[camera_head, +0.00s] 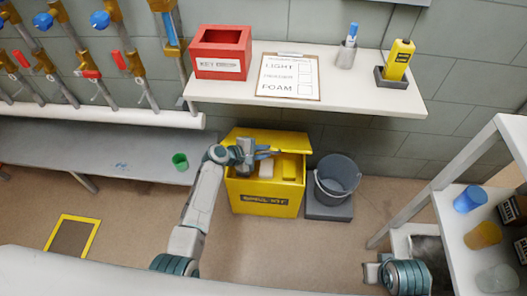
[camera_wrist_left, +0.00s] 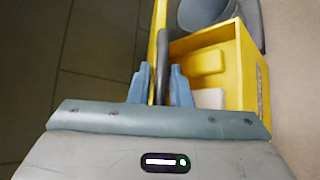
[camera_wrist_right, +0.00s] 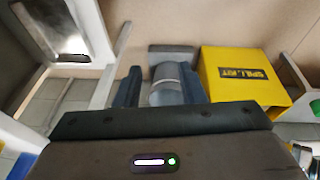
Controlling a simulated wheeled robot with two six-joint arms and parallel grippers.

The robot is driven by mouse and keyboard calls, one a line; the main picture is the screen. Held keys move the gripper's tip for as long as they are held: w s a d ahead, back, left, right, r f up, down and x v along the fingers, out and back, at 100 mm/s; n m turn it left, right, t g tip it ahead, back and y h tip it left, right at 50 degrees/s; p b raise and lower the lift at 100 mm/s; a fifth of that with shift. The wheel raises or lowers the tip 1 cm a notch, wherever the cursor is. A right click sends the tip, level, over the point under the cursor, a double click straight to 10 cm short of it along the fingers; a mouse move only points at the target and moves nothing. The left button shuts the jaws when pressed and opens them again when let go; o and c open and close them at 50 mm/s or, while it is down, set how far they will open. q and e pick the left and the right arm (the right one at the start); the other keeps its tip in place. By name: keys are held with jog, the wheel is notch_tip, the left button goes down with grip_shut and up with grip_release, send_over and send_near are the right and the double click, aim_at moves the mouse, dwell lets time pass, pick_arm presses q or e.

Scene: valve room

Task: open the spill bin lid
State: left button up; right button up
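The yellow spill bin (camera_head: 265,201) stands on the floor under the wall shelf, with its label facing me. Its yellow lid (camera_head: 290,139) is raised at the back, and pale and yellow contents show inside. My left gripper (camera_head: 264,153) is over the opening at the lid. In the left wrist view the lid (camera_wrist_left: 155,40) shows nearly edge-on, and the fingers close around a dark bar (camera_wrist_left: 162,65) along it, seemingly its handle. My right gripper (camera_wrist_right: 160,80) is open and empty, far from the bin (camera_wrist_right: 245,75), at the lower right of the head view.
A grey bucket (camera_head: 337,178) stands on a dark block right of the bin. The wall shelf (camera_head: 320,102) overhangs behind, with a red box (camera_head: 221,52) and a clipboard. A bench (camera_head: 100,153) with a green cup is left; a rack (camera_head: 455,230) with cups is right.

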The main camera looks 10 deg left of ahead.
pick_arm(q)
jog(key=shift+o, duration=1.2)
